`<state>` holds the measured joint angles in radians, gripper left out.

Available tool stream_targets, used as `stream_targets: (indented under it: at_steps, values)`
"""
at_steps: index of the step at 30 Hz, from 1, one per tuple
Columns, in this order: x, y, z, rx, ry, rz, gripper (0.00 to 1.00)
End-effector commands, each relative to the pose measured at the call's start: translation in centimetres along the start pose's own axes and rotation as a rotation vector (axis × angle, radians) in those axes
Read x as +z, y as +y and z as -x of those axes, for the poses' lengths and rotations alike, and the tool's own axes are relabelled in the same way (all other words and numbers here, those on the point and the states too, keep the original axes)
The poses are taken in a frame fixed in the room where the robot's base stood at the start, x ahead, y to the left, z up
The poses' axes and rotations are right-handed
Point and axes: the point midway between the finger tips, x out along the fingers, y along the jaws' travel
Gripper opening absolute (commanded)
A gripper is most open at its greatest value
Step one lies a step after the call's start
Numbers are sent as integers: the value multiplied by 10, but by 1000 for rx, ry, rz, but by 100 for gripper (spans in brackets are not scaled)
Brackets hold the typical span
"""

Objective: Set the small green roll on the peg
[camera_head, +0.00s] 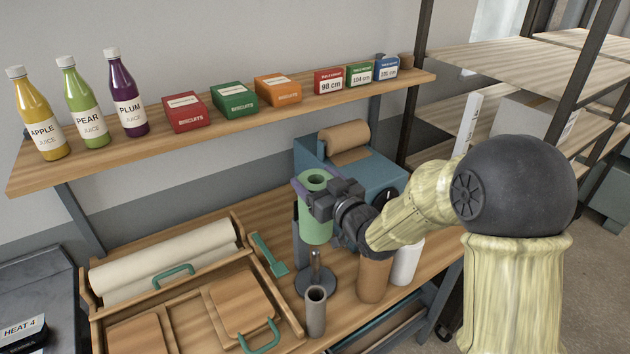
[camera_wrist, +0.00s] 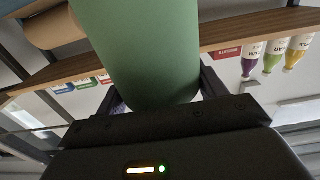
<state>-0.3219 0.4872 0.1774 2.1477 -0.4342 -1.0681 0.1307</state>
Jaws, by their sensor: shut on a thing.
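The small green roll (camera_head: 315,222) is upright in my gripper (camera_head: 322,198), with its open hollow end facing up. It also shows in the wrist view as a large green cylinder (camera_wrist: 140,45) between the fingers. My gripper is shut on the roll. A dark stand with a thin upright peg (camera_head: 316,262) on a round base (camera_head: 315,281) is on the bench. In the head view the roll appears just above the peg tip, apart from the base. I cannot tell whether they line up. Something purple (camera_head: 299,184) is partly hidden behind the roll.
A grey tube (camera_head: 316,312), a brown cylinder (camera_head: 374,280) and a white cylinder (camera_head: 408,262) stand near the peg. A blue dispenser (camera_head: 376,172) with a brown paper roll (camera_head: 344,137) is behind. A wooden tray (camera_head: 150,300) lies left. A shelf (camera_head: 250,122) holds bottles and boxes above.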

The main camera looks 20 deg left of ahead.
Motion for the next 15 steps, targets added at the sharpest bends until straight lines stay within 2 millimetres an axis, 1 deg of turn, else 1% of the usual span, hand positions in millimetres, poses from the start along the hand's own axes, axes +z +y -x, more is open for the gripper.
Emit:
stream_targets:
  at_steps: [6,15]
  values:
    - [8,-4,-1,-6,2,0,14]
    - [22,-3,-1,-5,2,1,14]
